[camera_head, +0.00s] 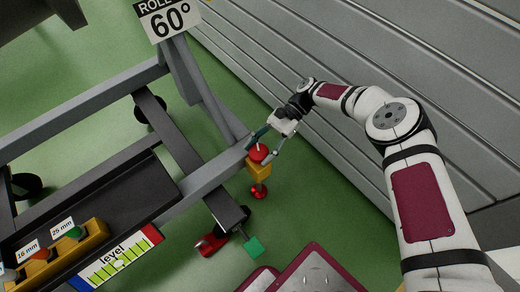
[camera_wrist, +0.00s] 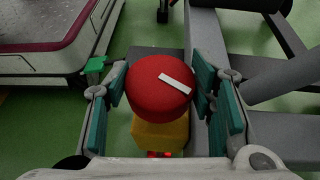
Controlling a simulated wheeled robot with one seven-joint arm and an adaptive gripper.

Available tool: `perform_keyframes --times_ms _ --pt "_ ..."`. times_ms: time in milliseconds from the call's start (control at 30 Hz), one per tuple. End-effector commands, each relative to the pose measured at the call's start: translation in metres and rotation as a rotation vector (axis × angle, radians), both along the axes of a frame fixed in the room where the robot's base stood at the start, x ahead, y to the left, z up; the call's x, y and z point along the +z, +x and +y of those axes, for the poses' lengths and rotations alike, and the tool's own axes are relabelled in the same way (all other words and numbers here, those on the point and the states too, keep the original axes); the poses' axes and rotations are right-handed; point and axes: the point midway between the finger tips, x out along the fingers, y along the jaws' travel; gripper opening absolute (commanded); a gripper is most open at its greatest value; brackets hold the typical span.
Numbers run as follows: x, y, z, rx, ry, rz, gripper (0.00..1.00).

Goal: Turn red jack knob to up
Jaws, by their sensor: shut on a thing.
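The red jack knob (camera_wrist: 155,95) is a round red cap with a white mark on its top, toward the right side in the wrist view. It sits on a yellow jack body (camera_wrist: 158,136). In the head view the knob (camera_head: 258,152) is at the corner of the grey frame, above the yellow body (camera_head: 259,171) and a red foot (camera_head: 259,191). My gripper (camera_wrist: 160,92) is shut on the knob, with a teal-padded finger on each side. In the head view my gripper (camera_head: 266,146) reaches down to the knob from above.
The grey stand frame (camera_head: 205,180) carries a "ROLL 60°" sign (camera_head: 170,17) and a "level" gauge (camera_head: 117,263). A yellow holder (camera_head: 52,256) has labelled pieces. A green pedal (camera_head: 253,247) and red pedal (camera_head: 211,244) are below. A ribbed grey wall (camera_head: 330,60) stands close behind my arm.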

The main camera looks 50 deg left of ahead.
Motion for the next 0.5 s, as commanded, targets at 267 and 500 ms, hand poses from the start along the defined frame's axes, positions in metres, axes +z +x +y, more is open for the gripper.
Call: perform_keyframes --times_ms 267,500 --pt "-0.0034 -0.0007 0.0006 0.120 -0.003 -0.006 0.22" --pt "-0.0038 -0.0009 0.0003 0.186 -0.003 -0.006 0.22"
